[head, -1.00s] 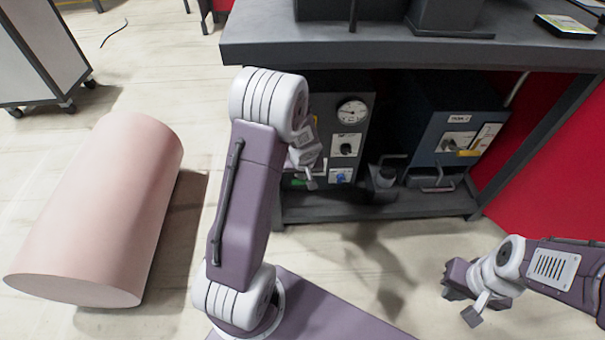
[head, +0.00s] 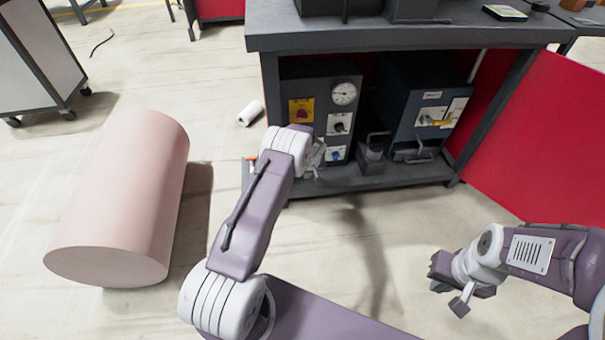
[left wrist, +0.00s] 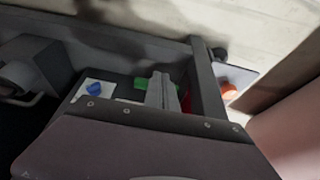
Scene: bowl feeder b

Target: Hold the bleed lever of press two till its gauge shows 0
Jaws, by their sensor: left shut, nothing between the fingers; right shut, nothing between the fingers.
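A dark cabinet (head: 318,85) with a round white gauge (head: 344,93) stands on the bench's lower shelf; the gauge reading is too small to tell. Its front carries a red knob on a yellow plate (head: 301,111), a black knob (head: 339,128) and a blue knob (head: 336,154). The blue knob also shows in the left wrist view (left wrist: 95,88), with a green piece (left wrist: 141,84) beside the fingers. I cannot tell which part is the bleed lever or which press this is. My left gripper (head: 316,163) is shut and empty before the cabinet's lower front. My right gripper (head: 445,284) is shut and empty above the floor.
A blue-grey box (head: 405,92) with a knob and yellow tag stands right of the cabinet. The bench top (head: 400,36) overhangs both. A big pink cylinder (head: 120,200) lies on the floor at left; a small white roll (head: 250,112) lies behind the arm. A red panel (head: 540,140) bounds the right.

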